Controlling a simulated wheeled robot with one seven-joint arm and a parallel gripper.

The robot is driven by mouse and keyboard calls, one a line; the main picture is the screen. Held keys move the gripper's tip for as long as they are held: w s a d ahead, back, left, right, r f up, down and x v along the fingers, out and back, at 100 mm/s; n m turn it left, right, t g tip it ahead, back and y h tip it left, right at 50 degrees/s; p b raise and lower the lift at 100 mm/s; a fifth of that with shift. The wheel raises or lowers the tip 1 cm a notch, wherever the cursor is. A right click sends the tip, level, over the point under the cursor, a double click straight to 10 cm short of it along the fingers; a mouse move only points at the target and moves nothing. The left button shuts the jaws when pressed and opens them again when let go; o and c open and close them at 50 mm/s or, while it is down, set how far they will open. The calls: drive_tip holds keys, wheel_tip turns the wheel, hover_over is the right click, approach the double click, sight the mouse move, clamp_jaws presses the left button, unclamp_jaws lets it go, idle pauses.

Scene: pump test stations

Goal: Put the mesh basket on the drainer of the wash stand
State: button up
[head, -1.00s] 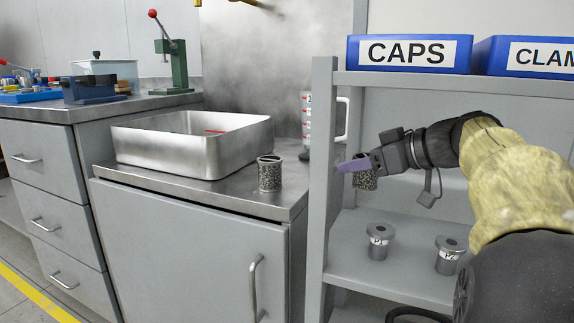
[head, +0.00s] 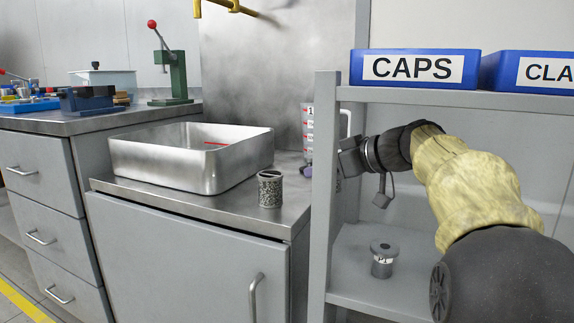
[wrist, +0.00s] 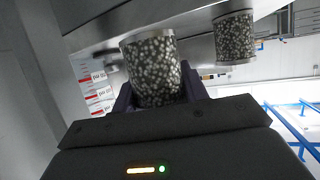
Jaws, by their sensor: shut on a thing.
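My gripper (wrist: 155,95) is shut on a mesh basket (wrist: 152,68), a speckled grey cylinder with a plain rim, held between its purple fingers. In the head view the shelf post hides the held basket and most of the gripper; one purple fingertip (head: 307,170) shows left of the post. A second, similar mesh basket (head: 270,189) stands upright on the flat steel drainer (head: 225,199) of the wash stand, right of the basin. It also shows in the wrist view (wrist: 235,38), apart from the held basket.
The steel basin (head: 165,160) fills the left of the stand. A clear measuring vessel with red marks (head: 308,122) stands at the back right. The grey shelf post (head: 325,200) rises between stand and arm. The shelf holds a capped pot (head: 383,258) and a blue CAPS bin (head: 413,68).

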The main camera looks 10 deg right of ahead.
drive_tip(key=w+a, duration=0.1)
drive_tip(key=w+a+p, duration=0.2)
drive_tip(key=w, duration=0.1)
drive_tip(key=shift+w+a+r, duration=0.1)
drive_tip(key=shift+a+r, duration=0.05)
drive_tip(key=shift+r, duration=0.1)
drive_tip(key=shift+w+a+f, duration=0.1)
drive_tip(key=shift+w+f, duration=0.1)
drive_tip(key=shift+w, duration=0.05)
drive_tip(key=shift+w+a+r+p, duration=0.15)
drive_tip(key=shift+w+a+p, duration=0.15)
drive_tip(key=shift+p, duration=0.1)
drive_tip(key=w+a+p, duration=0.2)
drive_tip(key=w, duration=0.1)
drive_tip(key=shift+a, duration=0.25)
drive_tip(key=shift+d+f+b, duration=0.1)
drive_tip(key=shift+f+b, duration=0.25)
drive_tip(key=shift+f, duration=0.55)
drive_tip(key=shift+f, duration=0.1)
